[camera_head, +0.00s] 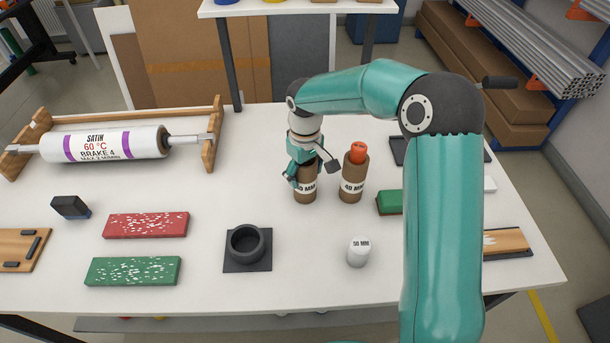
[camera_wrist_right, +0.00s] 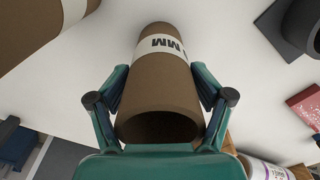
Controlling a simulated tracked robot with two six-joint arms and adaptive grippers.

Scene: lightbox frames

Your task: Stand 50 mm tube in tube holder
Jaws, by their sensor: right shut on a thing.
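A brown cardboard tube (camera_head: 306,196) with a white label reading "0 MM", its first digit covered, stands upright on the white table. My right gripper (camera_head: 304,170) is shut on its upper part from above. The wrist view shows the tube (camera_wrist_right: 158,85) between both fingers, its open end towards the camera. The black tube holder (camera_head: 234,264), a round cup on a square base, is empty at front left of the tube; it also shows in the wrist view (camera_wrist_right: 285,25). My left gripper is not in view.
A 40 MM tube (camera_head: 351,189) with an orange plug stands close right of the held tube. A white "50 MM" piece (camera_head: 358,252) stands in front. Red (camera_head: 146,225) and green (camera_head: 133,271) blocks lie left of the holder. The table between tube and holder is clear.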

